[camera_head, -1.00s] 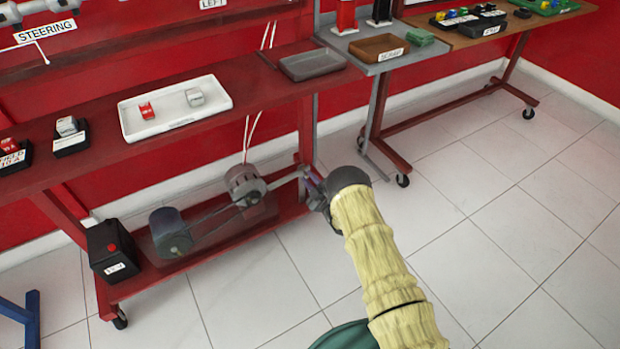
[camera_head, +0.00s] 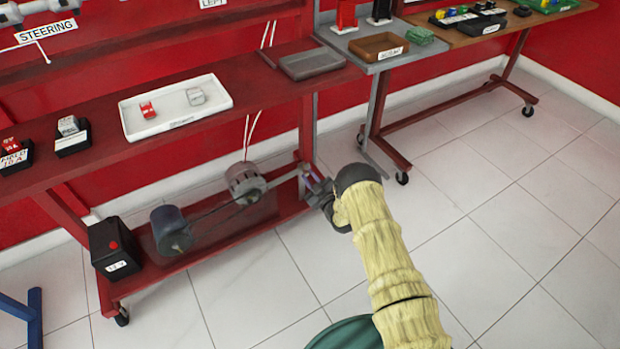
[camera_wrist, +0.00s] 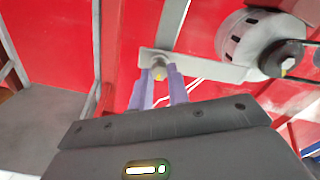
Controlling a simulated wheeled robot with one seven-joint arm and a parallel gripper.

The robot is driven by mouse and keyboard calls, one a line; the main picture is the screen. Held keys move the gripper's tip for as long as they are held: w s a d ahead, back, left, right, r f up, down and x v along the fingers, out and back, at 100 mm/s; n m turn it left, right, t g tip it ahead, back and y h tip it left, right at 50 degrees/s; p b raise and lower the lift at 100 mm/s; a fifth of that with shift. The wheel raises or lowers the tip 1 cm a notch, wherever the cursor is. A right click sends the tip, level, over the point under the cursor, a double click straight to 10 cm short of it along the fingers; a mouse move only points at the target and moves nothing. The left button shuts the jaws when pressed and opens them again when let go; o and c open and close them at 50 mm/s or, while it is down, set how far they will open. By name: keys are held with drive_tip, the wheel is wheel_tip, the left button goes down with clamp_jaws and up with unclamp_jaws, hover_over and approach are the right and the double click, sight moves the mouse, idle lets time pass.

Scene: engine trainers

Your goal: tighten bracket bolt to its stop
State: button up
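The bracket bolt (camera_wrist: 158,72) shows in the wrist view as a small yellowish head at the left part of the grey bracket (camera_wrist: 203,68). My gripper (camera_wrist: 160,70) has its two purple fingers on either side of the bolt head, with a narrow gap that the head nearly fills. It looks shut on the bolt, though contact is partly hidden. In the head view my gripper (camera_head: 316,184) is at the right end of the low red shelf, and the bolt is too small to make out there.
A round grey unit (camera_head: 245,182) with a belt to a dark cylinder (camera_head: 171,230) sits on the low shelf (camera_head: 205,238). A black box (camera_head: 115,248) stands at its left end. The red bench (camera_head: 255,85) overhangs the shelf. The tiled floor (camera_head: 490,200) at right is clear.

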drive_tip(key=o, duration=0.4)
drive_tip(key=shift+o, duration=0.2)
drive_tip(key=p+v, duration=0.6)
drive_tip(key=v, duration=1.1)
drive_tip(key=shift+d, duration=0.2)
drive_tip(key=shift+s, duration=0.1)
